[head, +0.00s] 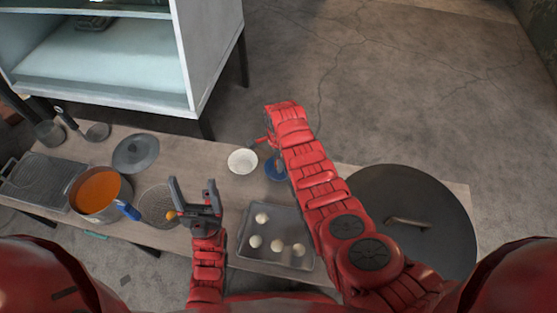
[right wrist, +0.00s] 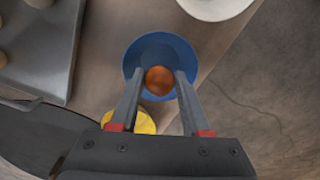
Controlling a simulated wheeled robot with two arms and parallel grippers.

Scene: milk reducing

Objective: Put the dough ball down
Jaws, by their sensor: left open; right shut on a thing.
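A brown-orange dough ball (right wrist: 159,82) sits between the fingertips of my right gripper (right wrist: 157,76) in the right wrist view. The gripper is shut on it. Behind the ball is a blue bowl (right wrist: 190,56); the ball is seen against its inside. I cannot tell how far the ball is above the bowl's bottom. In the head view the blue bowl (head: 273,171) is partly hidden by my right arm, and the held ball is hidden. My left gripper (head: 192,187) is open, above the table near a round wire rack (head: 153,205).
A tray (head: 296,219) with several pale dough balls lies in the middle. A white bowl (head: 242,161) stands beside the blue one. A pot of orange liquid (head: 98,191) and a dark lid (head: 136,152) are at left. A large dark round lid (head: 415,205) is at right.

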